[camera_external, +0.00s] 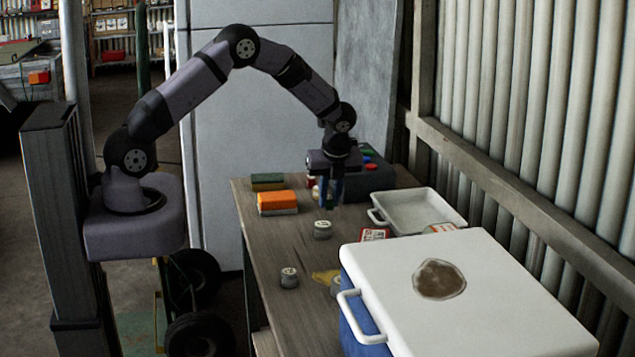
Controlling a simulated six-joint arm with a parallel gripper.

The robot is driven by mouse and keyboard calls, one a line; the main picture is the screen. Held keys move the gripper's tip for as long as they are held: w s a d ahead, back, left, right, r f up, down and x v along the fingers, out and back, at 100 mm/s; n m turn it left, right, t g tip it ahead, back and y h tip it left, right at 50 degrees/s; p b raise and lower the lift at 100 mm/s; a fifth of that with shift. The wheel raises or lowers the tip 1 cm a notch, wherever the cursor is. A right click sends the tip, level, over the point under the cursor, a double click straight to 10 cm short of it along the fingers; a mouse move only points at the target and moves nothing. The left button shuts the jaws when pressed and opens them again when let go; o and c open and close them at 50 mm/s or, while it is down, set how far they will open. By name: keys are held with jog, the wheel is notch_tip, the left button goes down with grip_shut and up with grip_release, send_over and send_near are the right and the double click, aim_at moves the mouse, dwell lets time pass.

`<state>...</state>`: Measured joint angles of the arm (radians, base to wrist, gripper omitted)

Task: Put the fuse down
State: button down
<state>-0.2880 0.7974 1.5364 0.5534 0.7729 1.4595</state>
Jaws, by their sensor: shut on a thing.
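My gripper (329,203) points down over the wooden workbench (262,232), with its dark fingers closed. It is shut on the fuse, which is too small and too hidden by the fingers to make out. The fingertips are above and slightly behind a short grey round piece with a pale top (322,230), which stands on the bench. I cannot tell how large the gap between them is.
A similar round piece (289,277) stands nearer, and another is partly hidden by the white-lidded cooler (470,285). A white tray (430,212) lies to the right. An orange-topped block (277,202) lies left. Bare bench shows at the left front.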

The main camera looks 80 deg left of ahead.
jog(key=shift+f, duration=1)
jog(key=c, duration=1.7)
grip_release()
jog(key=shift+f, duration=0.15)
jog(key=shift+o, duration=0.2)
jog(key=b+v, duration=0.1)
jog(key=v, duration=1.1)
jog(key=shift+d, duration=0.1)
jog(key=s+d+f+n+h, duration=0.1)
jog(key=s+d+n+h, duration=0.1)
jog(key=s+d+n, duration=0.7)
jog(key=s+d+f+n+h, duration=0.1)
jog(key=s+d+n+h, duration=0.1)
jog(key=s+d+n, duration=0.7)
jog(key=s, duration=0.6)
jog(key=shift+d, duration=0.3)
